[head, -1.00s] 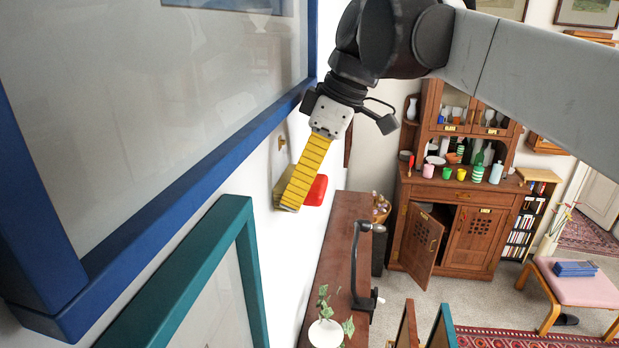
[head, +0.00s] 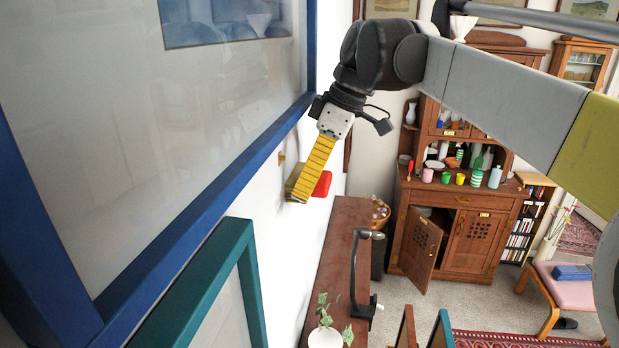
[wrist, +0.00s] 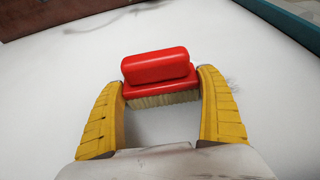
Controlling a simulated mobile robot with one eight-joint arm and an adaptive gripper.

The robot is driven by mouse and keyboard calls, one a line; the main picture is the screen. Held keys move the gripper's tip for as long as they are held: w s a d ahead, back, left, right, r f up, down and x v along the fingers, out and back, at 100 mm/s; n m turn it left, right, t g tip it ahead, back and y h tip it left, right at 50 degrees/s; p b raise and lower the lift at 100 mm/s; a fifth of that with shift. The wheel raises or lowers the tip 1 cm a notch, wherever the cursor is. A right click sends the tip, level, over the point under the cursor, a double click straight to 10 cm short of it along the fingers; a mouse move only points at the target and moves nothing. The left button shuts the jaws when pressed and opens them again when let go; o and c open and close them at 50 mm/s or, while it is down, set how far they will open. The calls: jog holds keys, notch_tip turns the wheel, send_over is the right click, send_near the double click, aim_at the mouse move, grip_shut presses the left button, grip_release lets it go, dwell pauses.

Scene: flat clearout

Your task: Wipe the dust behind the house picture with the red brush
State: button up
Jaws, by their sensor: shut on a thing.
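My gripper (head: 309,188) has yellow ribbed fingers and is shut on the red brush (head: 323,184), close to the white wall. In the wrist view the red brush (wrist: 157,76) sits between the two fingertips of my gripper (wrist: 163,92), its cream bristles on the side towards the palm. I cannot tell whether it touches the wall. A large blue-framed picture (head: 205,192) fills the left of the head view. Its image is mostly cut off, so I cannot tell whether it shows a house.
A teal frame (head: 190,290) hangs below the blue one. A small brass hook (head: 281,157) is on the wall. A brown sideboard (head: 338,240) with a black lamp (head: 357,270) and a potted plant (head: 325,335) stands below. A cabinet with an open door (head: 423,247) stands beyond.

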jog(key=s+a, duration=0.1)
jog(key=s, duration=1)
jog(key=shift+a+b, duration=0.3)
dwell(0.4)
jog(key=shift+s+d, duration=0.15)
jog(key=shift+d, duration=0.85)
jog(key=shift+s+d, duration=0.2)
jog(key=shift+d, duration=0.75)
jog(key=shift+s+d, duration=0.15)
jog(key=shift+d, duration=0.85)
jog(key=d, duration=0.3)
jog(key=shift+s+p, duration=0.2)
jog(key=shift+p, duration=0.1)
